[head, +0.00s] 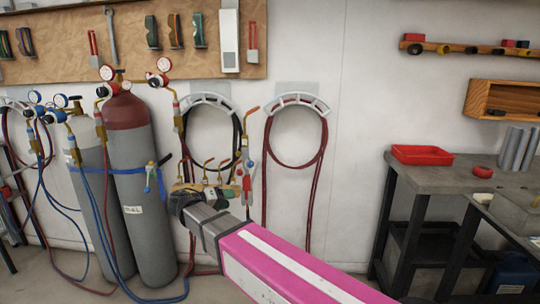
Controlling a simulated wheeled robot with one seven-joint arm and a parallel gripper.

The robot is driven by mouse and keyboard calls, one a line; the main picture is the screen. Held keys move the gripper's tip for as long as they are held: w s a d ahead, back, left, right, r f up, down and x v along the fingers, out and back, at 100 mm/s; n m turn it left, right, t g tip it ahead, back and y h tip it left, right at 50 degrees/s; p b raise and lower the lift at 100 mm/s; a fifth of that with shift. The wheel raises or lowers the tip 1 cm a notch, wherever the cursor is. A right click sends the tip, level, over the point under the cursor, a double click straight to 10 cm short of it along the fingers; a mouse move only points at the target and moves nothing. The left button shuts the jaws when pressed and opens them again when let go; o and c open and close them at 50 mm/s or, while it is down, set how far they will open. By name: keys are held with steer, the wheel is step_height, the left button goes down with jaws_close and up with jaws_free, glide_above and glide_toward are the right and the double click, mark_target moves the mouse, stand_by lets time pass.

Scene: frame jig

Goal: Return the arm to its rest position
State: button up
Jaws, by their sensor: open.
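None of my gripper's fingers can be made out in the head view. A long pink bar (275,268) with a white stripe reaches from the bottom edge toward the middle. Its far end is a grey squared section (208,222) with dark bands and a dark tip.
Gas cylinders, one with a red top (142,190), stand at the left with hoses trailing to the floor. Hoses hang on wall hooks (298,98). A dark workbench (430,178) with a red tray (421,154) stands right. The wall between looks clear.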

steer(key=d+f+g+y, duration=0.2)
steer(key=d+f+g, duration=0.1)
steer(key=d+f, duration=0.55)
steer(key=d+f+g+y, duration=0.25)
steer(key=d+f, duration=0.35)
steer(key=d, duration=0.6)
steer(key=s+d+f+g+y, duration=0.1)
steer(key=s+d+f+y, duration=0.3)
steer(key=d, duration=0.3)
steer(key=s+d+f+m+g+y, duration=0.1)
steer(key=s+d+f+g+y, duration=0.1)
steer(key=d+f, duration=0.4)
steer(key=shift+s+d+y, duration=0.8)
steer(key=shift+s+y, duration=0.05)
steer(key=shift+s, duration=0.15)
steer(key=shift+g, duration=0.25)
